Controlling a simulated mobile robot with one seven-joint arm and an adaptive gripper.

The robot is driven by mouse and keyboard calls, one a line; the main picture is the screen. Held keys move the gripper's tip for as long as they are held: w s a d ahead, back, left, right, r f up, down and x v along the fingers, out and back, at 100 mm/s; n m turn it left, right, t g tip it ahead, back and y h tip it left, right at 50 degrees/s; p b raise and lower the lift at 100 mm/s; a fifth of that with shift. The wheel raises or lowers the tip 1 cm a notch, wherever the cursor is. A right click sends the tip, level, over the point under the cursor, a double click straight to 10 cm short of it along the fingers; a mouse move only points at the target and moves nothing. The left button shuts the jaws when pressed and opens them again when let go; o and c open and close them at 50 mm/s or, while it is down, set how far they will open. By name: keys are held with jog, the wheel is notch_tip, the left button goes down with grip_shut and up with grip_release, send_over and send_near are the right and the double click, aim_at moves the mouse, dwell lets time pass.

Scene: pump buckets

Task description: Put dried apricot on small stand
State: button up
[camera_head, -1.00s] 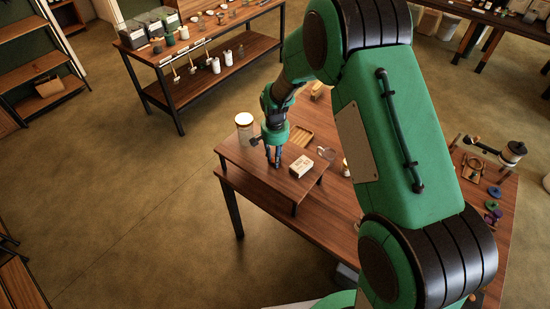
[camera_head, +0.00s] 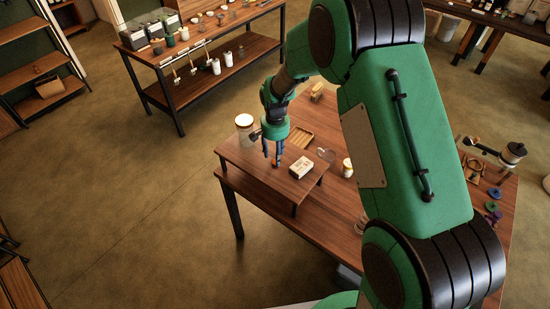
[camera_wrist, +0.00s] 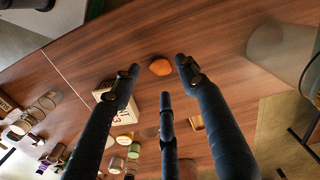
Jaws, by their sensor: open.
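The dried apricot (camera_wrist: 160,66) is a small orange lump lying on the wooden top of the small stand (camera_wrist: 205,35). The stand (camera_head: 245,160) is a low raised wooden board on the table. My gripper (camera_head: 272,160) is above the stand's top, pointing down. In the wrist view my open gripper (camera_wrist: 158,78) shows several dark fingers spread apart, with nothing between them. The apricot shows just beyond the fingertips, apart from them. In the head view the apricot is small and partly hidden by the fingers.
A white box with print (camera_head: 301,167) stands on the stand to the right of my gripper. A glass jar with a pale lid (camera_head: 244,128) is to the left. The stand's front left area is clear.

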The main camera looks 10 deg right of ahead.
notch_tip(320, 180, up, 9)
dwell(0.4)
dwell(0.7)
jog(key=s+d+r+n+t, duration=0.1)
jog(key=s+d+r, duration=0.2)
jog(key=s+r, duration=0.65)
jog(key=s+d+r+n+t, duration=0.1)
jog(key=s+d+r+t, duration=0.15)
jog(key=s+r, duration=0.65)
jog(key=s+d+r+n+t, duration=0.1)
jog(key=s+r, duration=0.3)
jog(key=s, duration=0.5)
jog(key=s+d+r+n+t, duration=0.1)
jog(key=s+d+r, duration=0.3)
jog(key=s, duration=0.5)
jog(key=shift+s+r+n, duration=0.3)
jog(key=shift+s+r, duration=0.05)
jog(key=shift+r, duration=0.3)
